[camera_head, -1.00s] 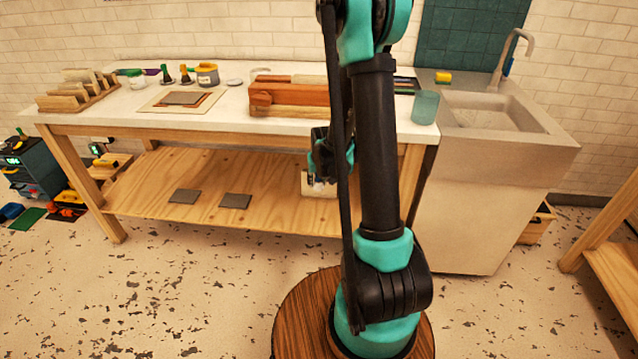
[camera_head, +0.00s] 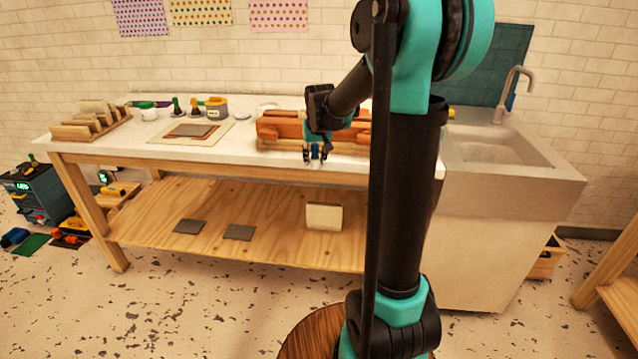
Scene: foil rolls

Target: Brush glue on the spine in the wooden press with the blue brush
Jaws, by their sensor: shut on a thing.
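The reddish wooden press (camera_head: 280,131) lies on the white-topped bench, with a paler strip along its lower front. My arm covers its right part, and I cannot make out the spine in it. My gripper (camera_head: 316,154) points down at the front of the press, near the bench's front edge. It is shut on a small blue thing, apparently the blue brush (camera_head: 316,151), with a pale tip below. I cannot tell whether the tip touches anything. A tin with a yellow band (camera_head: 216,107) and a small white pot (camera_head: 149,114) stand at the back left.
Two small upright tools, one green (camera_head: 176,104) and one orange (camera_head: 195,105), stand left of the tin. A board with a grey sheet (camera_head: 190,131) lies before them. A wooden rack (camera_head: 90,122) fills the left end. A sink (camera_head: 490,150) adjoins the right.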

